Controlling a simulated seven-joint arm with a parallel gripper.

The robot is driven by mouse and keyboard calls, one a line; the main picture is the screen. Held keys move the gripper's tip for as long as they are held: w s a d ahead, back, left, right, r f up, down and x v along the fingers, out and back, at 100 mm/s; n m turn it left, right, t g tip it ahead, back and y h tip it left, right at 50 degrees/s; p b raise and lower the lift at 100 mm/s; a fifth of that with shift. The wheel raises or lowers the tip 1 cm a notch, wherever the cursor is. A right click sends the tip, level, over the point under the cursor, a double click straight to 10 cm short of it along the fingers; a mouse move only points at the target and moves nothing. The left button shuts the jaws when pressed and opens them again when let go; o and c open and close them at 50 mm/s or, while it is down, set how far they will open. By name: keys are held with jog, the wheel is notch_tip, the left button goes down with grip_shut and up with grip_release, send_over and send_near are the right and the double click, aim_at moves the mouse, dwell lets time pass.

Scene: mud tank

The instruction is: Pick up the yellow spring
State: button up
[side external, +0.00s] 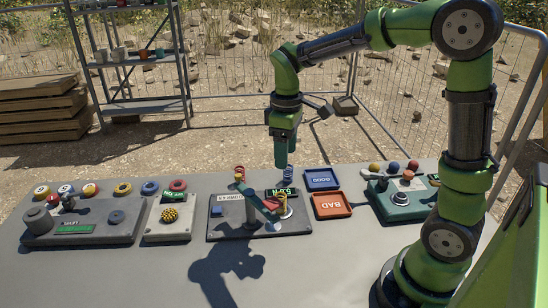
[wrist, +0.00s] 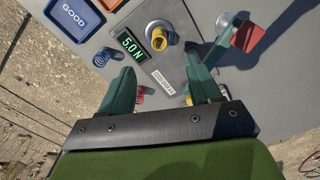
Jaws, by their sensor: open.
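A yellow spring (wrist: 158,38) stands upright on a round silver plate of the grey test device (side external: 225,231). In the side view the yellow spring (side external: 284,210) is just right of the red-ended lever (side external: 268,204). My gripper (side external: 281,164) points down above the back part of the device, higher than the spring and behind it. In the wrist view its two green fingers are spread with nothing between them (wrist: 160,70).
The lever's red end (wrist: 249,36) rises near the spring. A green display (wrist: 131,45) reads 5.0 N. A blue GOOD tray (side external: 322,180) and an orange BAD tray (side external: 332,205) lie to the right. Other panels with knobs stand on both sides. The table front is clear.

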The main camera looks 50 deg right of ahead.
send_near(282, 200)
jog(key=f, duration=0.5)
jog(key=shift+s+a+f, duration=0.1)
jog(key=shift+s+f, duration=0.05)
jog(key=shift+s, duration=0.25)
jog(key=shift+w+f, duration=0.25)
jog(key=shift+f, duration=1.1)
jog(key=shift+w+f, duration=0.2)
jog(key=shift+f, duration=1.1)
jog(key=shift+c, duration=0.4)
grip_shut()
jog(key=shift+r, duration=0.15)
